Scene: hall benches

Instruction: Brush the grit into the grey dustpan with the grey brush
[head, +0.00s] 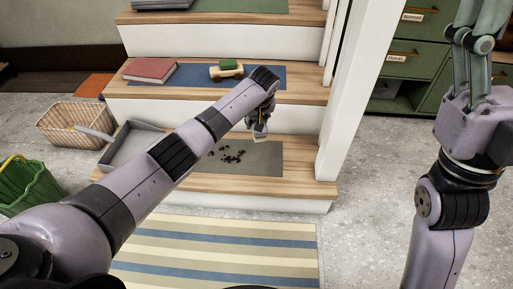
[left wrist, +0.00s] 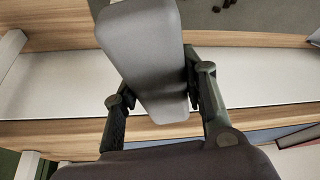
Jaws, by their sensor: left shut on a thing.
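The grit (head: 232,155) is a loose patch of small black bits on a grey mat (head: 268,160) on the lowest step. The grey dustpan (head: 132,150) stands left of the mat, partly behind my left arm, its handle reaching over a basket. My left gripper (head: 260,124) is shut on the grey brush (left wrist: 145,60), just above and right of the grit. In the left wrist view the brush sits between both fingers, and a few bits of grit (left wrist: 228,3) show at the top. My right gripper (head: 474,45) points upward at the right; its fingertips are cut off.
A wicker basket (head: 75,150) and green basket (head: 32,188) stand at the left. A white post (head: 347,95) borders the steps' right. A striped rug (head: 220,250) lies in front.

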